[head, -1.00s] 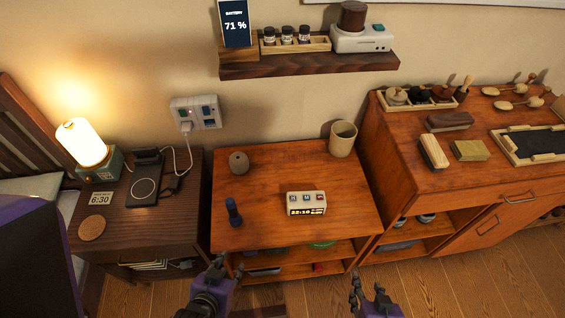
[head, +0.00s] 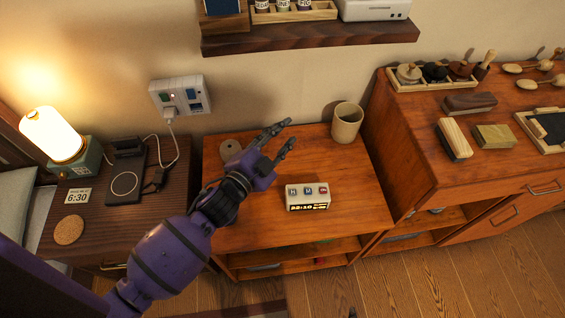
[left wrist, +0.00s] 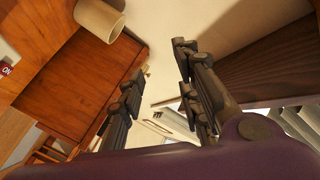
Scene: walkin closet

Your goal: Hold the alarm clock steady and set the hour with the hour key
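The alarm clock (head: 307,199) is a small pale box with a lit display on the low wooden cabinet top. Its display appears to read 22:10. My right gripper is out of view.
A beige cup (head: 346,123) stands at the cabinet's back right. A round brown object (head: 230,149) is partly behind my left gripper. A card reading 6:30 (head: 77,196) lies on the nightstand at left. A shelf (head: 310,38) overhangs the back. The cabinet top around the clock is clear.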

